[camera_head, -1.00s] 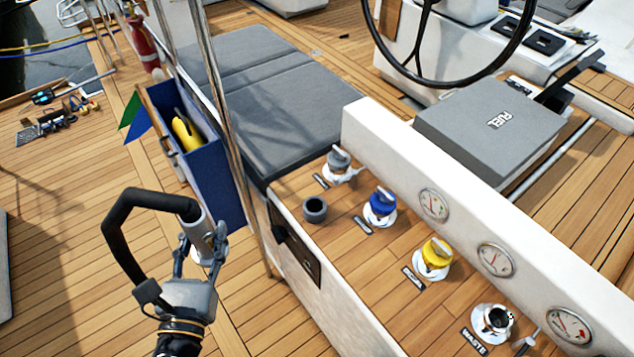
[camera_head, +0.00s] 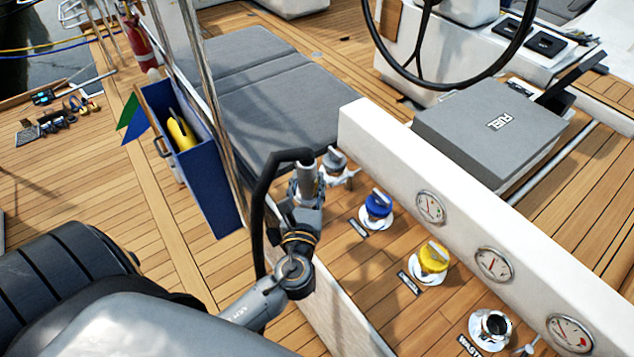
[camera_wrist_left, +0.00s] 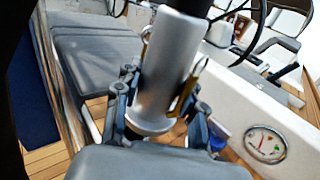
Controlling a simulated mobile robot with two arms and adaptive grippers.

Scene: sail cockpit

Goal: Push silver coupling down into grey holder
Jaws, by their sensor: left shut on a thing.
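The silver coupling (camera_head: 306,178) is on the end of a black hose that loops up and down to its left. My left gripper (camera_head: 304,196) is shut on the coupling over the left side of the wooden valve panel. In the left wrist view the fingers (camera_wrist_left: 155,98) clasp the silver coupling (camera_wrist_left: 168,65) from both sides, with the dark hose above it. The grey holder is hidden behind my gripper and arm in the head view, and I cannot make it out in the wrist view. Whether the coupling touches it cannot be told. My right gripper is not in view.
A grey-handled valve (camera_head: 336,162) stands close right of the coupling. A blue box (camera_head: 212,190) and steel rails stand to the left.

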